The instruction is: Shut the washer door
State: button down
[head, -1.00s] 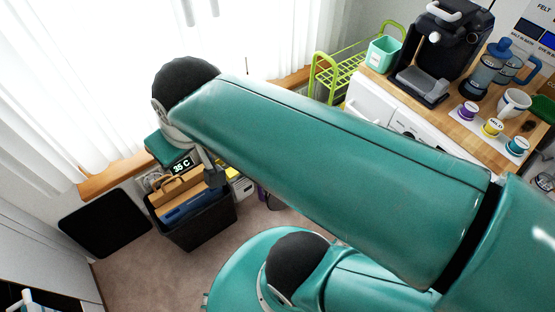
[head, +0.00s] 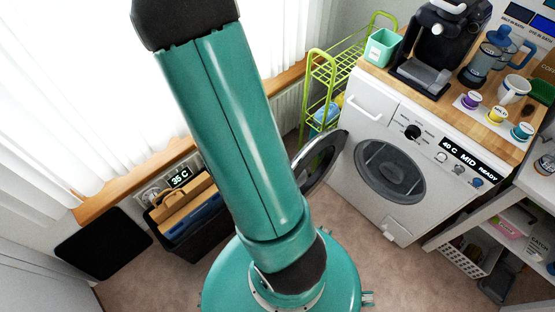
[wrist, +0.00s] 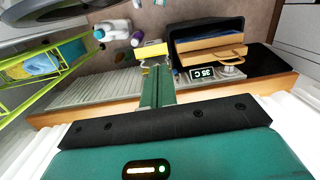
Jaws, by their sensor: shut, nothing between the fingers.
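The white washer (head: 352,128) stands at the right of the head view under a wooden counter. Its round opening (head: 390,172) faces the room. The washer door (head: 321,160) stands open, swung out to the left of the opening, partly behind my arm. In the wrist view a dark round rim, apparently the door (wrist: 60,12), shows at the top left edge. My gripper (wrist: 157,72) is shut and empty in the wrist view, apart from the door. The head view does not show my gripper.
A green rack (head: 335,75) stands left of the washer by the window. A dark bin (head: 190,225) with folders stands by the wall. Bottles (wrist: 112,30) stand on the floor. A coffee machine (head: 440,45) and mugs are on the counter (head: 450,110). Floor before the washer is clear.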

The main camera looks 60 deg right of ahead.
jog(key=s+d+f+g, duration=0.2)
jog(key=s+d+f, duration=0.4)
jog(key=d+f, duration=0.4)
jog(key=s+a+f, duration=0.2)
jog(key=s+f, duration=0.4)
jog(key=f, duration=0.5)
jog(key=shift+s+a, duration=0.3)
jog(key=shift+s, duration=0.1)
